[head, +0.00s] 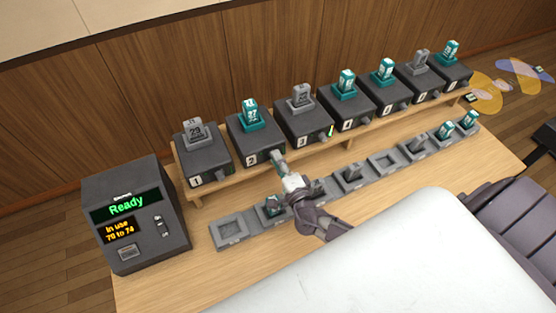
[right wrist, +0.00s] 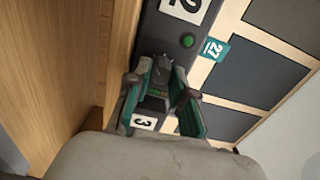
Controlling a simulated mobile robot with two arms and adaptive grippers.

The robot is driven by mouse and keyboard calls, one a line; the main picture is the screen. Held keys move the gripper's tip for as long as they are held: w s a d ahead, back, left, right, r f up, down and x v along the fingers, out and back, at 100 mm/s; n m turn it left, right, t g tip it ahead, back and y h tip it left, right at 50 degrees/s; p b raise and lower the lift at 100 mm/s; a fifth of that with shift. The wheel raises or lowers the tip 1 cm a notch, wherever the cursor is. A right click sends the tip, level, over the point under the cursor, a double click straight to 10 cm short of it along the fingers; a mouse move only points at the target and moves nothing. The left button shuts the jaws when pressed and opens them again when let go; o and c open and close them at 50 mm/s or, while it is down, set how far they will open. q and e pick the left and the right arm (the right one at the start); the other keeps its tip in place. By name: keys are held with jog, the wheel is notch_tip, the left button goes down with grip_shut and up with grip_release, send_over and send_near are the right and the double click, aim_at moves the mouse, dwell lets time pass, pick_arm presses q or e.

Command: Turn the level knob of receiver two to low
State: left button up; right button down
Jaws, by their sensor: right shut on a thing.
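Receiver two (head: 262,148) is a dark box with a white "2" label, second from the left on the wooden shelf, with a teal "27" tag on top. My right gripper (head: 279,160) is at its front right, fingers pointing at the knob side. In the right wrist view the gripper (right wrist: 163,85) is shut on the dark level knob (right wrist: 163,66), with a teal-lined finger on each side. A green light (right wrist: 187,40) shows beside the knob. In the head view my gripper hides the knob, and its setting cannot be read. My left gripper is not in view.
Other numbered receivers with grey or teal tags line the shelf (head: 350,136), receiver three (head: 302,126) close to the right. A row of grey holders (head: 229,229) runs along the front, some with tags. A dark display unit (head: 137,215) reads "Ready" at left.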

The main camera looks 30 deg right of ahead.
jog(key=shift+f, duration=0.1)
jog(key=c, duration=1)
grip_release()
jog(key=shift+s, duration=0.1)
jog(key=s, duration=0.8)
jog(key=shift+a, duration=0.2)
